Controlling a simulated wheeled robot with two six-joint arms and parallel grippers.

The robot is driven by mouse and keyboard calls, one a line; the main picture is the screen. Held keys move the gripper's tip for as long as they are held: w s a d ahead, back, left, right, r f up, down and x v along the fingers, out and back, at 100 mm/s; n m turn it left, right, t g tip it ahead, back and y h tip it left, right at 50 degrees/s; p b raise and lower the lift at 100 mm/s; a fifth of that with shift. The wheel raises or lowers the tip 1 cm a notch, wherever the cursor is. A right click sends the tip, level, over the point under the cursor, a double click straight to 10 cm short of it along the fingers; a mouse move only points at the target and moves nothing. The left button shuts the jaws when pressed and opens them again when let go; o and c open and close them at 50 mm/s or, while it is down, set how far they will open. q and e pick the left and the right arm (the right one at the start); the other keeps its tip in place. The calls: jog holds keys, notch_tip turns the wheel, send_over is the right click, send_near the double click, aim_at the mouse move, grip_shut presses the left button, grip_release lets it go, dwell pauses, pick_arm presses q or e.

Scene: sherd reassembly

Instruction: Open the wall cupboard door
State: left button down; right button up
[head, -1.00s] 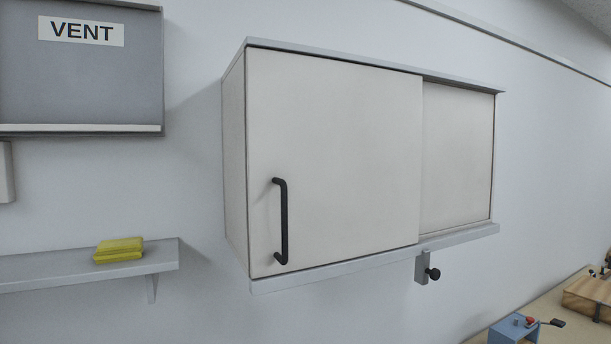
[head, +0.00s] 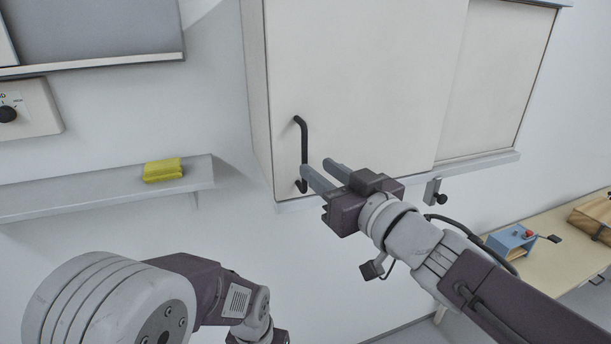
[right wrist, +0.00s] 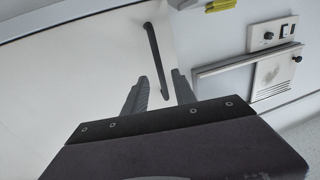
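The wall cupboard's cream left door (head: 360,80) looks closed. Its black upright bar handle (head: 303,140) is near the door's left edge. My right gripper (head: 318,168) is open at the handle's lower part, its fingers apart and one covering part of the bar in the head view. In the right wrist view, the lower end of the handle (right wrist: 153,50) appears between the spread fingertips of the right gripper (right wrist: 158,85). I cannot tell whether the fingers reach around or touch it. My left arm is at the lower left of the head view; its gripper is out of view.
A paler right panel (head: 495,80) is set back beside the door. A bracket with a black knob (head: 437,193) hangs under the cupboard. A shelf (head: 80,195) with a yellow sponge-like block (head: 163,170) is at left. A table (head: 560,255) with a blue box (head: 511,242) stands at right.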

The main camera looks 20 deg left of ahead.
aim_at(306, 159)
jog(key=x, duration=0.6)
jog(key=shift+w+a+p, duration=0.15)
jog(key=shift+a+p, duration=0.1)
jog(key=shift+p, duration=0.15)
jog(key=shift+d, duration=0.15)
jog(key=shift+s+d, duration=0.1)
jog(key=shift+s, duration=0.1)
grip_shut()
dwell(0.5)
